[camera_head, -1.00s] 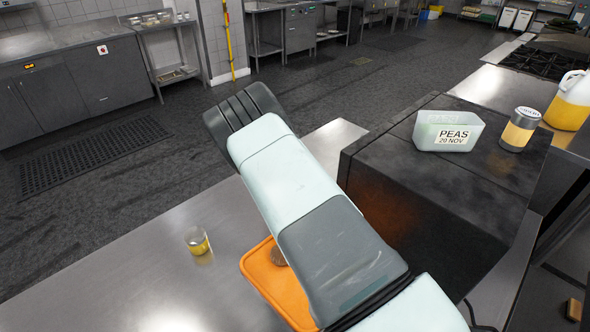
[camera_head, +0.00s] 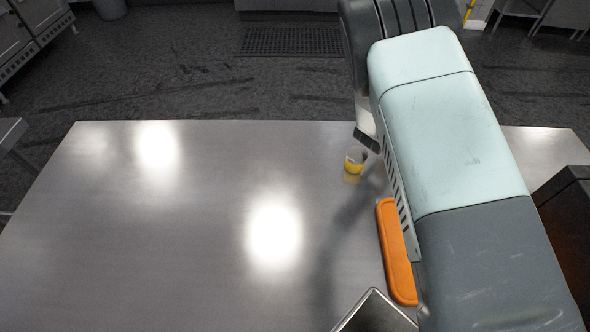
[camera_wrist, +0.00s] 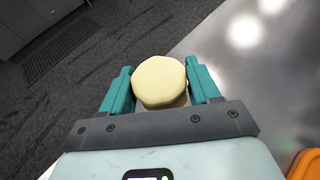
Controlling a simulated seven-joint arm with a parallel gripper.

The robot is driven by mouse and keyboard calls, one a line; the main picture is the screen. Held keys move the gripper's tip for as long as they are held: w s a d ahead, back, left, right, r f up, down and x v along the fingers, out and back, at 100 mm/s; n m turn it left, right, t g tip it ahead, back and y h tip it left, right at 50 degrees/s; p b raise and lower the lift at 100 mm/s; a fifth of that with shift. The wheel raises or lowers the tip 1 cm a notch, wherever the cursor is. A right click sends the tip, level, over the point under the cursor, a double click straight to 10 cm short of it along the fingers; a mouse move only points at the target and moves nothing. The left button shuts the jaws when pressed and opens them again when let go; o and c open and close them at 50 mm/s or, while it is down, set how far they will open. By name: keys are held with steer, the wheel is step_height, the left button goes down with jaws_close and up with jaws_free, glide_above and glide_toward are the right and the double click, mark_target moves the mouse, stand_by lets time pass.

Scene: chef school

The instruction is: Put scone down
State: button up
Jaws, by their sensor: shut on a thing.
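The scone (camera_wrist: 159,81) is a pale yellow round piece in the wrist view. My gripper (camera_wrist: 161,88) is shut on it, with a teal finger on each side. Behind the scone in that view are the dark floor and the edge of the steel table. In the head view my arm hides the gripper's fingers and the scone. The steel table (camera_head: 190,240) lies below and to the left of my arm. An orange board (camera_head: 396,255) lies on it, partly hidden by my arm, and its corner shows in the wrist view (camera_wrist: 306,166).
A small glass with yellow contents (camera_head: 355,161) stands on the table just left of my arm. A metal-rimmed object (camera_head: 374,314) is at the bottom edge. A dark box (camera_head: 568,215) stands at the right. The table's left and middle are clear.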

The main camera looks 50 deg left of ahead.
steer(key=s+a+n+y, duration=0.3)
steer(key=s+a, duration=0.9)
steer(key=s, duration=0.4)
steer(key=n+g+y, duration=0.2)
steer(key=y, duration=0.1)
glide_above(283, 171)
step_height(283, 171, down, 4)
steer(key=shift+f, duration=2.75)
steer(key=shift+f, duration=0.2)
steer(key=o, duration=1.1)
steer(key=shift+c, duration=0.2)
steer(key=shift+r, duration=0.15)
